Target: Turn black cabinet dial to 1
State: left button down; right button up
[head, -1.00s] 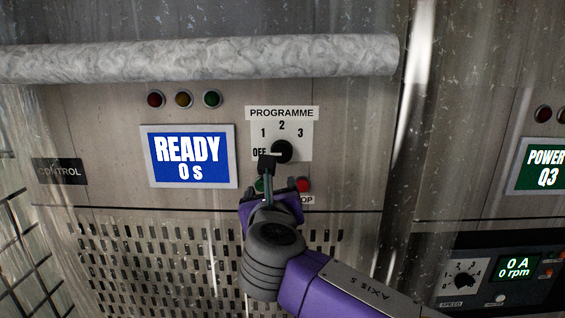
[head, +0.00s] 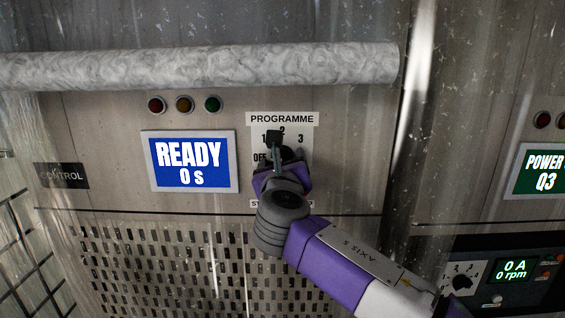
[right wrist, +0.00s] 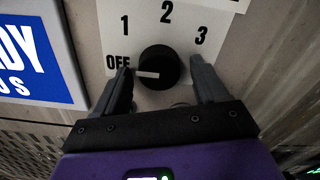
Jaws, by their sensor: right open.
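The black dial (right wrist: 158,68) sits on a white plate marked OFF, 1, 2 and 3 in the right wrist view. Its white pointer line aims left at OFF. My right gripper (right wrist: 162,80) is open, with one finger on each side of the dial. I cannot tell whether the fingers touch it. In the head view my right gripper (head: 285,160) covers most of the dial and part of the PROGRAMME plate (head: 300,150). My left gripper is not in view.
A blue screen (head: 190,162) reading READY 0 s is left of the dial. Three lamps (head: 184,104) sit above it. A thick wrapped pipe (head: 200,65) crosses above the panel. A second panel with a speed dial (head: 462,278) is at the lower right.

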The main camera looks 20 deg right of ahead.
jog(key=c, duration=1.1)
jog(key=shift+o, duration=0.2)
jog(key=shift+m, duration=0.4)
jog(key=shift+a+m+b, duration=0.15)
jog(key=shift+m+b, duration=1.15)
jog(key=shift+m, duration=2.7)
jog(key=o, duration=1.1)
jog(key=shift+c, duration=0.2)
